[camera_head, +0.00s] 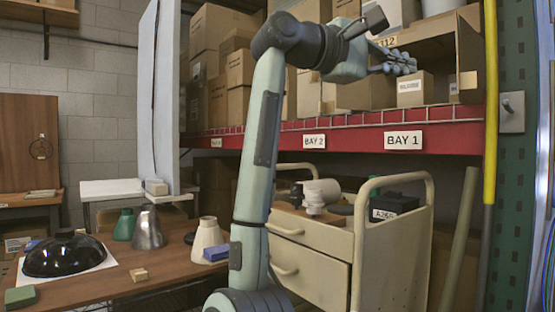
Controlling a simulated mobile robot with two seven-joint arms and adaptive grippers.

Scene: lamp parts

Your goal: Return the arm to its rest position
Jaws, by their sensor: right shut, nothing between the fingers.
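My right arm rises through the middle of the head view and bends to the right at its top. Its gripper (408,63) is shut and empty, raised in front of the shelf boxes at upper right. Whether it touches a box is hard to tell. My left gripper is not in view.
A red shelf beam (350,138) carries cardboard boxes (214,40) close behind my arm. A cream drawer cart (310,270) with white parts and a black box on top stands right of my arm. A yellow pole (490,100) rises at right. Small blocks (139,274) lie on the table.

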